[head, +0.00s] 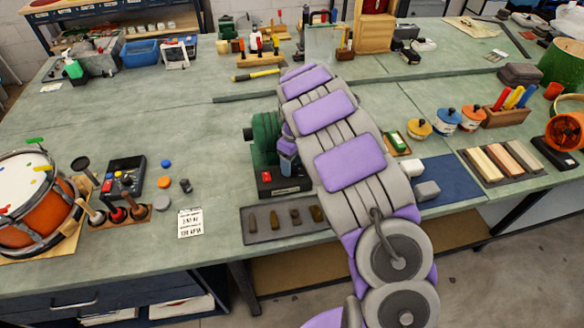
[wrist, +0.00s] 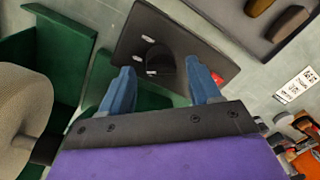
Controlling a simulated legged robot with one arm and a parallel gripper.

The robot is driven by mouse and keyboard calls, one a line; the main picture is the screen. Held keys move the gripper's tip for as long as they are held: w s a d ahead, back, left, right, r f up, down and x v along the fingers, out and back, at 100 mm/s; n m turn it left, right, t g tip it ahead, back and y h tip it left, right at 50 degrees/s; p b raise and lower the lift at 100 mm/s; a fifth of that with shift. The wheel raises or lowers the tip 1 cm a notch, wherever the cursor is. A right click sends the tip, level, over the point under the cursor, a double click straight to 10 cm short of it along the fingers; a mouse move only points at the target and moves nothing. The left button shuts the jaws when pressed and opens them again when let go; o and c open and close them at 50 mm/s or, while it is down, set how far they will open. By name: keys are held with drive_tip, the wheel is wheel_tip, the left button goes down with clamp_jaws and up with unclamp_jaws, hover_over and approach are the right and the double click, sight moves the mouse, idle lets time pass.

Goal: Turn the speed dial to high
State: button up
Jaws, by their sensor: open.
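The speed dial (wrist: 160,58) is a dark round knob with a pale mark at its edge, on the black base (wrist: 135,30) of the green machine. In the wrist view it lies between my gripper's (wrist: 158,76) two blue fingers, which are spread open with a gap on each side. I cannot tell whether they reach down around it. In the head view my gripper (head: 288,160) hangs over the front of the green machine (head: 264,135), and my arm hides the machine's right side and the dial. A red switch (head: 267,177) sits on the base's left.
A grey tray (head: 262,235) with several dark pieces lies in front of the machine. A beige wheel (wrist: 20,105) and green housing (wrist: 75,65) stand close to my gripper. A white card (head: 189,222) lies left of the tray.

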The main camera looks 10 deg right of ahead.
drive_tip(key=shift+f, duration=0.85)
drive_tip(key=shift+a, duration=0.25)
drive_tip(key=shift+d, duration=0.1)
drive_tip(key=c, duration=1)
